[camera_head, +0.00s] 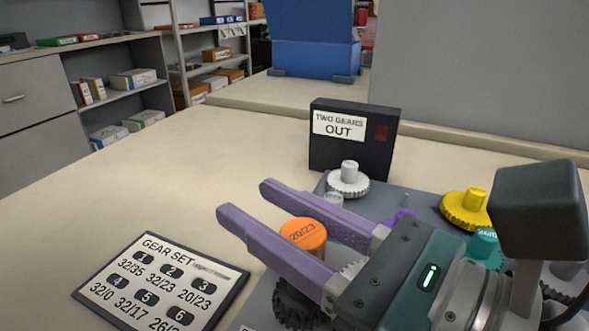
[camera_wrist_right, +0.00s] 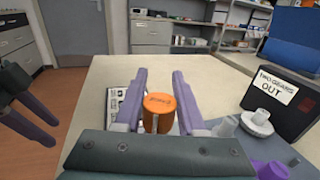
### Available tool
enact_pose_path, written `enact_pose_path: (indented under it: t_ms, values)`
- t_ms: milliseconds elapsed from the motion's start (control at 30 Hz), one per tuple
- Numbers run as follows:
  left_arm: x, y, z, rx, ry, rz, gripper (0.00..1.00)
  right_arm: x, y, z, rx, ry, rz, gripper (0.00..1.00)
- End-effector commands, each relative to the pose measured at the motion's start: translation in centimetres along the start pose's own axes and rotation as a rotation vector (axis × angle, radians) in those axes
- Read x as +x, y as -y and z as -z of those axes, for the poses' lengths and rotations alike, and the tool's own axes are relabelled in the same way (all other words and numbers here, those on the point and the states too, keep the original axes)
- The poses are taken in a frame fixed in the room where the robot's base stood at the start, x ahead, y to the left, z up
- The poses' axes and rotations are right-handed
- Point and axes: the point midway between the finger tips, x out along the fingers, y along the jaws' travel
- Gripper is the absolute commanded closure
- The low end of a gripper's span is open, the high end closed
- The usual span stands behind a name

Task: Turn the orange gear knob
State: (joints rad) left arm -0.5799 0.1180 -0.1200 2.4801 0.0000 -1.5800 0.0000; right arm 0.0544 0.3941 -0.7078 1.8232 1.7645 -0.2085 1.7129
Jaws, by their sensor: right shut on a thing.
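The orange gear knob (camera_head: 303,234) is a round cap marked 20/23 above a dark toothed gear (camera_head: 297,306). My right gripper (camera_head: 290,232) has its purple fingers on either side of the knob and is shut on it. In the right wrist view the knob (camera_wrist_right: 159,112) stands upright between the fingers, with a thin pale bar in front of it. My left gripper (camera_wrist_right: 30,115) shows only in part at the left edge of that view, with its fingers apart and nothing seen between them.
A black box (camera_head: 355,150) reading "TWO GEARS OUT" stands behind the gear plate (camera_head: 412,203). White (camera_head: 348,180), yellow (camera_head: 466,210) and teal (camera_head: 483,243) gears or knobs stand nearby. A "GEAR SET" card (camera_head: 160,280) lies at left.

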Motion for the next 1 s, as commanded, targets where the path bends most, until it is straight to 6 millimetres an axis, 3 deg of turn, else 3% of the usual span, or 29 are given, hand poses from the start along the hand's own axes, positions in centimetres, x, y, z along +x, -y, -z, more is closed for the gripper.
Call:
enact_pose_path:
  t_ms: [33,300,567,667,1000]
  values:
    - [0.0,0.1,0.0,0.002,0.0,0.002,0.5,0.0,0.0,-0.1,0.001,0.002,0.0,0.59]
    - [0.0,0.2,-0.1,0.006,0.001,0.005,0.5,0.0,0.0,-0.1,0.0,0.001,0.0,0.31]
    - [0.1,0.2,-0.1,0.006,0.001,0.005,0.5,-0.2,0.0,0.1,0.001,0.0,0.001,0.31]
    - [0.3,0.1,-0.1,0.006,0.001,0.005,0.5,-1.2,0.0,0.2,0.002,-0.001,0.002,0.31]
    - [2.3,-0.1,-0.8,0.0,0.0,0.0,0.5,-7.8,-0.1,0.4,0.0,-0.002,-0.001,0.31]
